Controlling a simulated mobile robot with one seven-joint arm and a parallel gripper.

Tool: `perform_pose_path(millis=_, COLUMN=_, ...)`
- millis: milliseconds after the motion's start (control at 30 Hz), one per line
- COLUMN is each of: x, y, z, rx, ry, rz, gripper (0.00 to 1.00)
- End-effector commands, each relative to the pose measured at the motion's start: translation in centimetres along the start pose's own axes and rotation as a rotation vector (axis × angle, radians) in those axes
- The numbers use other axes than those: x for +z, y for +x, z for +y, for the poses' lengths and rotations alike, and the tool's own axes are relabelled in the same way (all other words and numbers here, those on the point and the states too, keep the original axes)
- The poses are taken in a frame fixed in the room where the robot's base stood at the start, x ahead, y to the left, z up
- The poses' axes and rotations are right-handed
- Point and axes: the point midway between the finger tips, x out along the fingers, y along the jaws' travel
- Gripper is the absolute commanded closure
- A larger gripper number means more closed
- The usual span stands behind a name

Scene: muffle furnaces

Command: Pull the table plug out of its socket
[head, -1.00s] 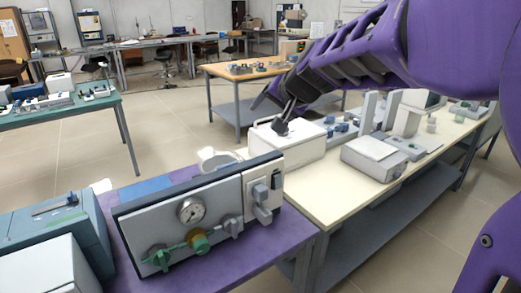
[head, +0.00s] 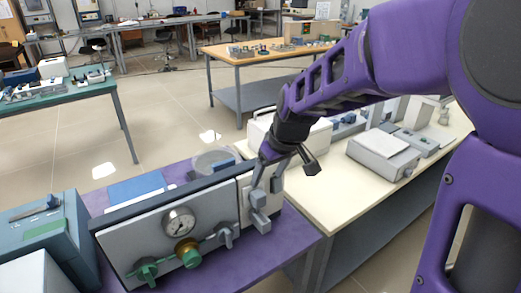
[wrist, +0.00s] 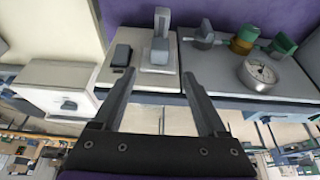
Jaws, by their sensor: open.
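A grey plug (head: 261,218) sits on the pale socket plate (head: 244,206) at the right end of the instrument panel on the purple table. In the wrist view the plug (wrist: 160,50) stands out from the plate (wrist: 140,74), beside a dark rocker switch (wrist: 122,55). My gripper (head: 265,185) is just above the plate in the head view. In the wrist view my gripper (wrist: 159,76) is open and empty, its two fingertips apart on either side of the plug's line. The fingers partly hide the plate in the head view.
The panel bears a round gauge (head: 179,222) and green and brass valves (head: 188,252) left of the plate. A cream bench (head: 320,200) with a grey box (head: 384,154) lies to the right. A blue-grey device (head: 45,235) stands at the left.

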Motion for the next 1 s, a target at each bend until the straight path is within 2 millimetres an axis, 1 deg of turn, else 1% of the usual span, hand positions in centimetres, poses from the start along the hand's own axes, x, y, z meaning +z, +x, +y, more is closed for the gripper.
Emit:
perform_pose_path(millis=33, x=0.1, y=1.3, z=-0.1, rx=-0.004, ry=-0.001, rz=-0.005, gripper=0.25)
perform_pose_path(millis=300, x=0.1, y=7.2, z=-0.1, rx=-0.003, ry=0.000, rz=-0.002, gripper=0.25)
perform_pose_path(millis=400, x=0.1, y=8.9, z=-0.1, rx=-0.002, ry=0.000, rz=-0.002, gripper=0.25)
perform_pose_path(millis=500, x=0.0, y=10.1, z=-0.1, rx=-0.002, ry=0.001, rz=-0.001, gripper=0.25)
perform_pose_path(millis=600, x=0.0, y=10.9, z=-0.1, rx=-0.001, ry=0.000, rz=0.000, gripper=0.25)
perform_pose_path(millis=700, x=-0.1, y=11.2, z=0.0, rx=0.000, ry=0.001, rz=0.001, gripper=0.25)
perform_pose_path(millis=967, x=-0.1, y=11.2, z=0.0, rx=0.001, ry=0.002, rz=0.002, gripper=0.25)
perform_pose_path(millis=1000, x=-0.1, y=11.2, z=0.0, rx=0.001, ry=0.001, rz=0.002, gripper=0.32)
